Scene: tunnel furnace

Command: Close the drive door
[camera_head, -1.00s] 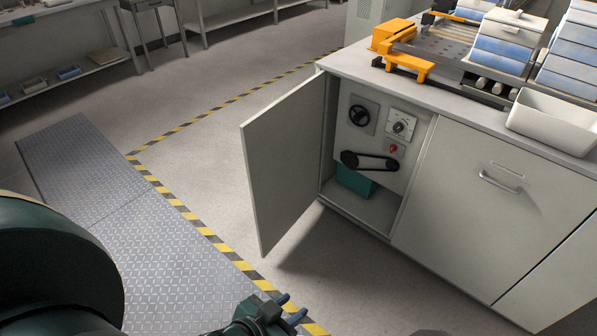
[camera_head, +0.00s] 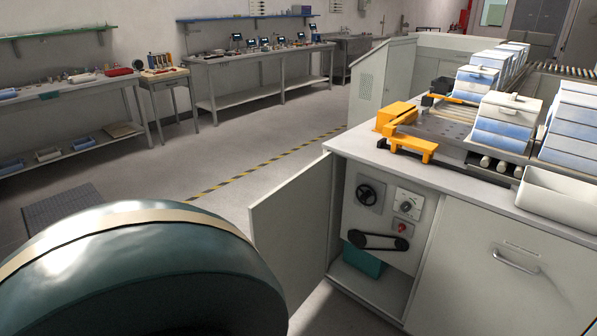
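The drive door (camera_head: 291,232) is a pale grey panel hinged at the left edge of the cabinet opening. It stands wide open, swung out to the left. Inside the open drive compartment are a black handwheel (camera_head: 366,194), a dial (camera_head: 406,204), a red button (camera_head: 402,228), a black belt drive (camera_head: 377,241) and a teal box (camera_head: 363,261). A large dark green rounded part of my own arm fills the lower left and covers the door's lower left edge. Neither gripper shows in the head view.
The cabinet's worktop (camera_head: 455,188) carries an orange fixture (camera_head: 411,145), stacked blue-and-white blocks (camera_head: 503,121) and a white bin (camera_head: 562,202). A closed door with a handle (camera_head: 516,260) is to the right. Workbenches (camera_head: 262,70) line the back wall. Open floor lies left of the door.

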